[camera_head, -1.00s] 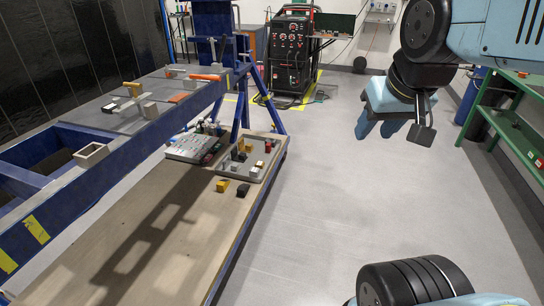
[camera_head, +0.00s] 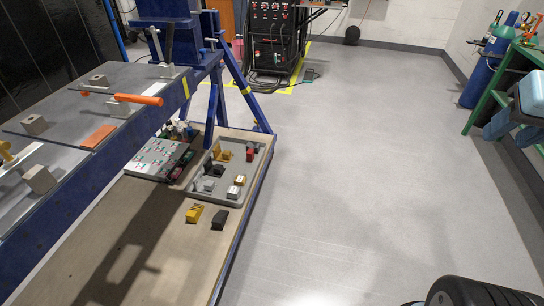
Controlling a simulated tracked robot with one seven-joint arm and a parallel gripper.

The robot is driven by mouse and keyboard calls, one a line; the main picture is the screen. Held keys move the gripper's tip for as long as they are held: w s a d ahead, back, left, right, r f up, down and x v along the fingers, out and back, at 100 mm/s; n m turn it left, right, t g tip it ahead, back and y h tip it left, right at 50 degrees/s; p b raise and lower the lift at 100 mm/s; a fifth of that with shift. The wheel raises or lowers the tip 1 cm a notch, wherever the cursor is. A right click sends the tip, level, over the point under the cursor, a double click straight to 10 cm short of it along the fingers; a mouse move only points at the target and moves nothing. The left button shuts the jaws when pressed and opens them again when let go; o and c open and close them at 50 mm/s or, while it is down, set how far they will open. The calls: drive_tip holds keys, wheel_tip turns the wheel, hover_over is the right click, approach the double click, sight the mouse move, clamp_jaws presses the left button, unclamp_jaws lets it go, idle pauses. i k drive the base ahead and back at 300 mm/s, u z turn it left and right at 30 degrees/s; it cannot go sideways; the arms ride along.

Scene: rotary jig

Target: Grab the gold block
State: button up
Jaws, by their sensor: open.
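A gold block (camera_head: 194,213) lies on the wooden shelf, just in front of the grey tray (camera_head: 213,198). A black block (camera_head: 219,219) lies close to its right. More small gold pieces (camera_head: 225,155) are in the tray, among grey, silver, black and red ones. My gripper is not in view. Only parts of my arm show at the right edge and the bottom right corner, well away from the gold block.
The blue-framed table (camera_head: 60,120) with grey blocks and an orange-handled clamp (camera_head: 138,99) stands at left, above part of the shelf (camera_head: 165,250). A blue diagonal leg (camera_head: 245,90) stands behind the tray. The floor (camera_head: 370,150) right of the shelf is clear.

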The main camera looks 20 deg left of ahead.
sight(239, 180)
drive_tip(key=u, duration=0.05)
drive_tip(key=i, duration=1.1)
drive_tip(key=u, duration=0.5)
drive_tip(key=i, duration=0.45)
drive_tip(key=u, duration=0.35)
